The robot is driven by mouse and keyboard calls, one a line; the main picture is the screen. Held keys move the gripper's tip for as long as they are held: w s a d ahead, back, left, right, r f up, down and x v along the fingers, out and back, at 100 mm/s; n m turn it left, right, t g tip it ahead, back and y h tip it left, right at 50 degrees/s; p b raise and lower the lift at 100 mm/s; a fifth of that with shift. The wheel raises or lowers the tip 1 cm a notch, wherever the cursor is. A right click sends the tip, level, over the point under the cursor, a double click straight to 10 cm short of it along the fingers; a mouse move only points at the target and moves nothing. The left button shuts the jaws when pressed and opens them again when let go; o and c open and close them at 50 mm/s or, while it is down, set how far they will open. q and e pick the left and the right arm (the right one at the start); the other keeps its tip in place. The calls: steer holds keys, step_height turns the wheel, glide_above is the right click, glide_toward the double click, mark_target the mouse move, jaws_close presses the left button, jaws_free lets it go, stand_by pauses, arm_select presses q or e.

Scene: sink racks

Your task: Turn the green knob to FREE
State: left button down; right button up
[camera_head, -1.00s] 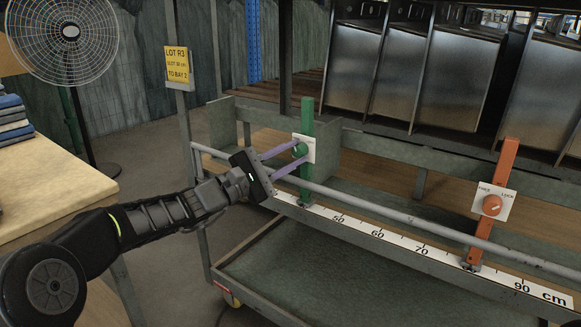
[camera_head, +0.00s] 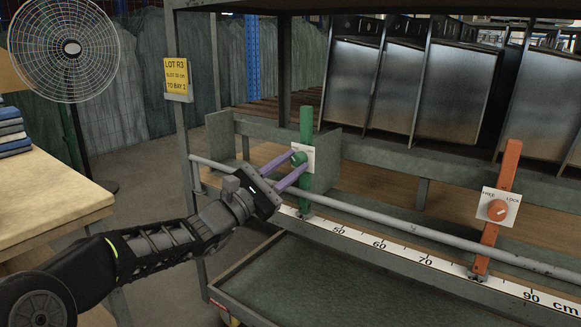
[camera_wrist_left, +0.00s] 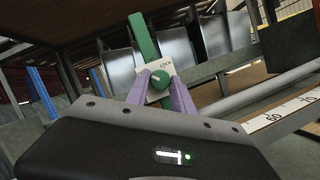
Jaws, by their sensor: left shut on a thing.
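The green knob (camera_head: 299,158) sits on a white plate (camera_head: 309,161) fixed to an upright green post (camera_head: 306,125). My left gripper (camera_head: 297,164) reaches in from the left. Its two purple fingers are shut on the knob, one on either side. The left wrist view also shows the knob (camera_wrist_left: 159,79) between the fingertips, with the word LOCK readable on the plate (camera_wrist_left: 150,94); the other label is partly covered. A pale mark shows on the knob, but I cannot tell clearly which label it points at. My right gripper is out of view.
A red post (camera_head: 508,160) with an orange knob (camera_head: 497,210), marked FREE and LOCK, stands to the right. A grey rail (camera_head: 400,222) and a centimetre scale (camera_head: 405,256) run across the front. A wooden table (camera_head: 45,190) and fan (camera_head: 70,48) are at left.

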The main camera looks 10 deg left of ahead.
arm_select(q)
steer(key=shift+f, duration=0.1)
steer(key=c, duration=1.1)
jaws_free()
steer(key=p+v, duration=0.1)
steer(key=v, duration=0.7)
steer(key=shift+w, duration=0.1)
